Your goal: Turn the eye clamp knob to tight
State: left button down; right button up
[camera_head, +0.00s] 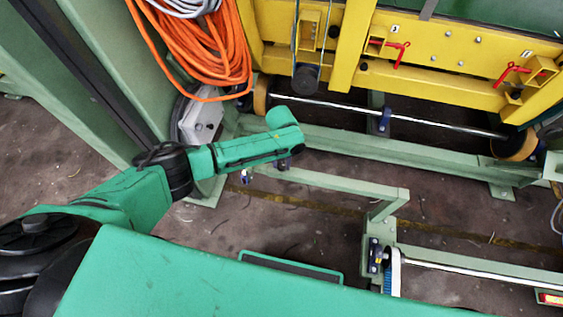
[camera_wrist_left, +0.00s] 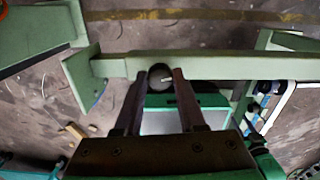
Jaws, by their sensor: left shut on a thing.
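My left arm reaches in from the left in the head view, and its gripper (camera_head: 283,162) points down at the near green rail. The fingers are mostly hidden there by my wrist. In the left wrist view my left gripper (camera_wrist_left: 161,73) is shut, with one finger on each side of a round dark knob (camera_wrist_left: 161,78). The knob has a small white mark on its face and sits at the edge of a light green beam (camera_wrist_left: 225,67). In the head view the knob cannot be made out. My right gripper is in neither view.
A yellow frame (camera_head: 440,45) with red handles stands behind, above a steel shaft (camera_head: 440,122) with wheels. Orange cable (camera_head: 205,45) hangs at upper left. The green rail (camera_head: 340,180) runs right to a bracket and another shaft (camera_head: 480,271). Bare floor (camera_head: 330,225) lies in front.

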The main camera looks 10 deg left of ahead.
aim_at(282, 164)
pick_arm(q)
jog(key=shift+m, duration=1.3)
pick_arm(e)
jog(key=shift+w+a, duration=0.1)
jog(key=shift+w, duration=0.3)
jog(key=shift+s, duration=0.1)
pick_arm(q)
jog(key=c, duration=0.5)
grip_release()
notch_tip(282, 164, up, 6)
jog(key=shift+p, duration=0.9)
notch_tip(282, 164, up, 9)
jog(key=p, duration=0.1)
jog(key=shift+f, duration=0.2)
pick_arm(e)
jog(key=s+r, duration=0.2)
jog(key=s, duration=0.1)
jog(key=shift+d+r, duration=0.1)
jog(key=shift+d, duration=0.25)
